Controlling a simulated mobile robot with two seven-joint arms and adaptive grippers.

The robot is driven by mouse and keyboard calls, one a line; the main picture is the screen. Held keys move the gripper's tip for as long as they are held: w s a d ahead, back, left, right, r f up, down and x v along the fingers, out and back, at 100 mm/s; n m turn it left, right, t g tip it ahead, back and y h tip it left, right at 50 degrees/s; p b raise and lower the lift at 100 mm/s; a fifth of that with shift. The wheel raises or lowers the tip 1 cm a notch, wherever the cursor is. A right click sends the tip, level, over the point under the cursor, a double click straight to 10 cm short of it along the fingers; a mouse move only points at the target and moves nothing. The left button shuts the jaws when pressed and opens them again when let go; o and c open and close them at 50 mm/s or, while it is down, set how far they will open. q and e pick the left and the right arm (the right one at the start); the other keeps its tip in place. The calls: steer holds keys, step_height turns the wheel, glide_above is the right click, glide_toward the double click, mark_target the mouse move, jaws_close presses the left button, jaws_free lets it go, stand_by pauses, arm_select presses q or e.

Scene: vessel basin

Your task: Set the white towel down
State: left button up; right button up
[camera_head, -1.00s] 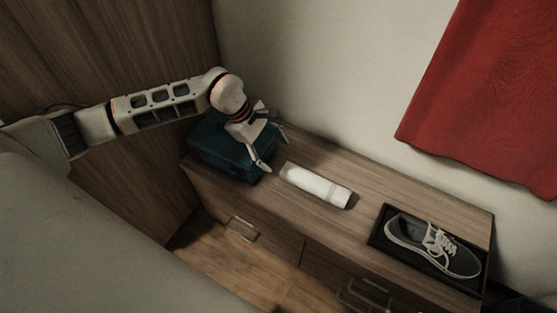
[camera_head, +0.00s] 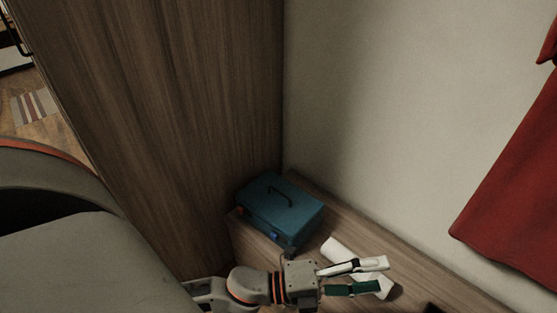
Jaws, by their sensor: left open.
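The white towel (camera_head: 339,249) is a rolled white cylinder lying on the wooden cabinet top, to the right of a blue case. My right gripper does not show.
The blue case (camera_head: 282,207) with a dark handle stands at the cabinet's left end. A tall wooden panel (camera_head: 170,120) rises on the left. A pale wall (camera_head: 380,120) and red cloth (camera_head: 520,190) are behind.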

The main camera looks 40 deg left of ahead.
arm_select(q)
steer(key=s+a+f+n+g+y, duration=0.1)
steer(key=s+a+f+n+y, duration=0.4)
steer(key=n, duration=0.6)
steer(key=s+a+f+n+g+y, duration=0.2)
steer(key=s+a+f+n+y, duration=0.3)
steer(key=f+n, duration=0.5)
steer(key=s+a+f, duration=0.1)
steer(key=s+a, duration=0.1)
steer(key=s, duration=0.1)
steer(key=shift+s+a+f+n+y, duration=0.2)
steer(key=shift+s+f+n+y, duration=0.1)
steer(key=shift+s+f+n, duration=0.1)
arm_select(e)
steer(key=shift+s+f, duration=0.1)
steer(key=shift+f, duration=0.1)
